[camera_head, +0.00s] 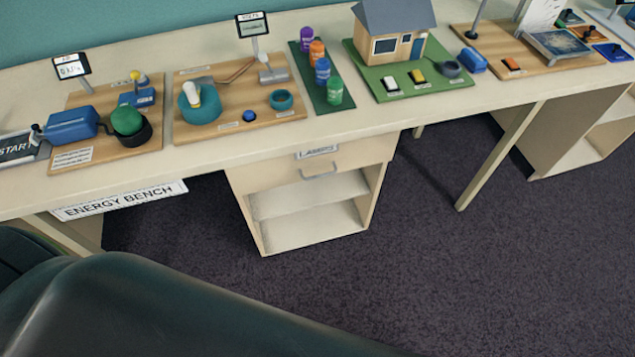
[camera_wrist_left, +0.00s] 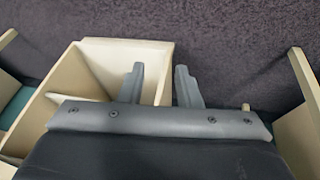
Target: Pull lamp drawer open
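The lamp drawer (camera_head: 345,162) is the pale wooden front under the bench top in the head view, with a "LAMPS" label (camera_head: 317,152) on its upper edge. Its grey bar handle (camera_head: 320,172) sits below the label. The drawer front looks flush with its cabinet, so it appears shut. My left gripper (camera_wrist_left: 160,67) shows in the left wrist view with its two grey fingers apart and nothing seen between them. A pale open-fronted cabinet (camera_wrist_left: 150,50) lies beyond and left of the fingers. Neither gripper shows in the head view.
Open shelves (camera_head: 310,192) stand below the drawer. The bench top (camera_head: 390,122) carries several project boards, including a model house (camera_head: 393,32). An "ENERGY BENCH" sign (camera_head: 118,200) hangs at the front left edge. A table leg (camera_head: 498,158) stands right of the cabinet. Dark carpet (camera_head: 470,270) is clear in front.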

